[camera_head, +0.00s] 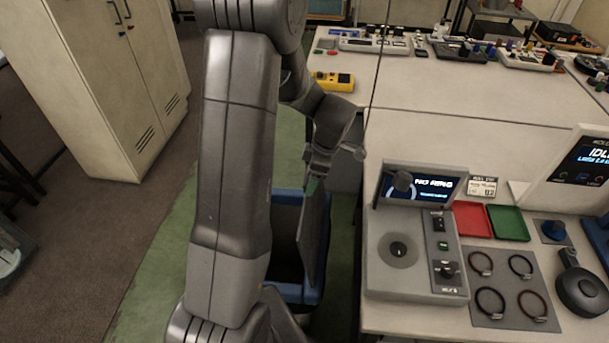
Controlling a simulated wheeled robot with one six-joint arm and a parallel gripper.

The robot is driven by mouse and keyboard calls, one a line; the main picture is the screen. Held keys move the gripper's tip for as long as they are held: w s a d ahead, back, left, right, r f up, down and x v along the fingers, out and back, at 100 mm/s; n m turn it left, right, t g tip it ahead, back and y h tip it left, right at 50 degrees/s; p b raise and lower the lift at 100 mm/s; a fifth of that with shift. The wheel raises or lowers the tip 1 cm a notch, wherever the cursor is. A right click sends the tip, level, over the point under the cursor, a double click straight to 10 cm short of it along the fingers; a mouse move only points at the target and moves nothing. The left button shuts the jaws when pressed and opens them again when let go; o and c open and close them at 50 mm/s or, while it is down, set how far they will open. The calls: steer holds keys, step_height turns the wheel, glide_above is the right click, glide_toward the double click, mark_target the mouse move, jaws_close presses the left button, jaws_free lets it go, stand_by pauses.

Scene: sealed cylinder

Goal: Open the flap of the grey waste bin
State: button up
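The waste bin (288,197) stands on the floor beside the bench, partly behind my arm. Its visible rim and body look blue rather than grey, and its inside is dark. A grey flat panel, which looks like its flap (314,240), stands steeply upright at the bin's right side, leaving the opening uncovered.
A workbench (400,318) on the right holds a control console (398,275), red (472,220) and green (508,222) trays and a mat of rings (512,290). A back bench carries a yellow meter (334,80). A cabinet (120,90) stands left, with open floor before it.

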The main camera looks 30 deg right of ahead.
steer(key=shift+s+d+f, duration=0.2)
steer(key=shift+s+d, duration=0.2)
steer(key=shift+s, duration=0.15)
steer(key=o, duration=1.4)
steer(key=shift+w, duration=0.1)
steer(key=shift+r, duration=0.1)
steer(key=shift+d+r, duration=0.1)
steer(key=b+v, duration=0.2)
steer(key=v, duration=1.1)
steer(key=shift+s+d+r, duration=0.2)
steer(key=shift+s+r, duration=0.05)
